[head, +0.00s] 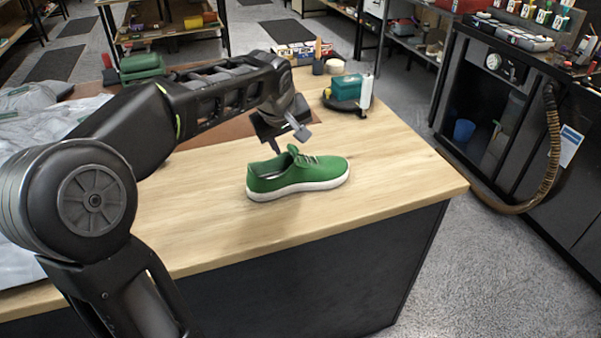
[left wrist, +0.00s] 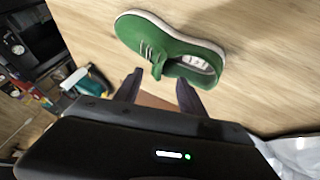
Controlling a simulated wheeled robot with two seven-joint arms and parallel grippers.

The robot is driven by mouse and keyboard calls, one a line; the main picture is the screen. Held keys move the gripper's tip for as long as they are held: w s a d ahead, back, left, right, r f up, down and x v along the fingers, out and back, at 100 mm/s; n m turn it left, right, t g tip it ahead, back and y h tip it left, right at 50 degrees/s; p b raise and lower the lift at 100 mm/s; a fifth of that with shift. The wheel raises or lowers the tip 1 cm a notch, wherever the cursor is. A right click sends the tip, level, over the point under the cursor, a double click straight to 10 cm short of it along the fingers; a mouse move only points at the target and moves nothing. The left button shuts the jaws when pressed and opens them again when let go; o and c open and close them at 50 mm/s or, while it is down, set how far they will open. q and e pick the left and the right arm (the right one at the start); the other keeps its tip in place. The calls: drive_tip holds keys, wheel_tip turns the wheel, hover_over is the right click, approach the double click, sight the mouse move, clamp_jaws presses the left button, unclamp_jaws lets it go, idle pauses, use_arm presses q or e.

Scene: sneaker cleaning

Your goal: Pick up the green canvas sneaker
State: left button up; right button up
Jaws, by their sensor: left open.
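The green canvas sneaker (head: 297,175) with a white sole stands upright on the wooden bench top, its toe to the right in the head view. In the left wrist view the sneaker (left wrist: 172,46) lies just beyond the fingertips of the left gripper (left wrist: 158,80). Its opening and tongue are nearest the fingers, and nothing is between them. My right gripper is in neither view.
The wooden bench top (head: 400,170) is clear around the shoe. A teal item on a dark round stand (head: 347,90) and small boxes (head: 303,53) stand at the back. Crumpled grey-white sheeting (head: 35,130) covers the left side. A green case (head: 141,66) lies beyond my arm.

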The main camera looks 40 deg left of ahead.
sight(294, 151)
use_arm(q)
drive_tip(key=shift+x, duration=1.05)
drive_tip(key=shift+w+f+p, duration=0.1)
drive_tip(key=shift+f+p, duration=0.1)
drive_tip(key=shift+p, duration=0.1)
drive_tip(key=p+x, duration=0.1)
drive_tip(key=x, duration=0.3)
drive_tip(key=shift+w+f, duration=0.3)
drive_tip(key=shift+c, duration=0.2)
clamp_jaws()
idle(0.6)
